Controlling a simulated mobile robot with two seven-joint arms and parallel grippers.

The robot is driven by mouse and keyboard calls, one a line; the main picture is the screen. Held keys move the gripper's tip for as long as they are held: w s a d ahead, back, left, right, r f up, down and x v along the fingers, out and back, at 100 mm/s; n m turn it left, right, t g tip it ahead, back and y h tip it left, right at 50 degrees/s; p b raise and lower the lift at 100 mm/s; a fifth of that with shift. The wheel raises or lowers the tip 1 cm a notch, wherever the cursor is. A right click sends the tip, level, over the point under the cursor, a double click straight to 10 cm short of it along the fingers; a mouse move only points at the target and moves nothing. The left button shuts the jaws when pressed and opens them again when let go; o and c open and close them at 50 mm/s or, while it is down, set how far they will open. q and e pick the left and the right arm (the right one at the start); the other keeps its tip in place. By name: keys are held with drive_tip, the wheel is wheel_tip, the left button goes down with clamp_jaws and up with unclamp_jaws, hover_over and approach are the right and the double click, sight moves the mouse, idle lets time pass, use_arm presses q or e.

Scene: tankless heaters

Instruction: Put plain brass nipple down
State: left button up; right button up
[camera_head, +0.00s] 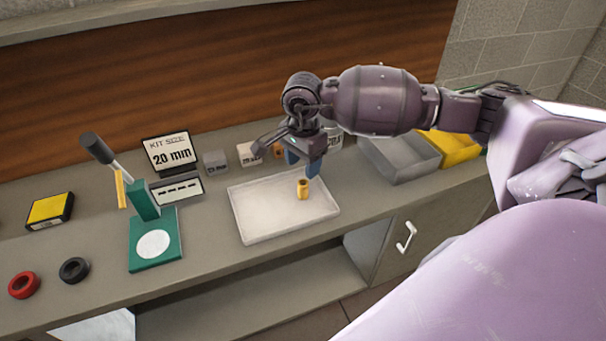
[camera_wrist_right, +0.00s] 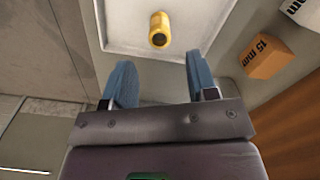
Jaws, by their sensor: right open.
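My right gripper (camera_head: 303,166) is above the tray's back right part, behind the nipple. In its wrist view the blue fingers (camera_wrist_right: 158,75) are spread apart with nothing between them. The nipple is clear of both fingers. My left gripper is not seen.
A green press (camera_head: 148,200) with a black handle stands left of the tray. A grey bin (camera_head: 398,160) and a yellow bin (camera_head: 455,148) stand to the right. An orange "15 mm" block (camera_wrist_right: 266,57) lies beside the tray.

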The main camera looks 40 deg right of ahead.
sight(303, 182)
wheel_tip(303, 182, up, 7)
idle(0.3)
idle(0.5)
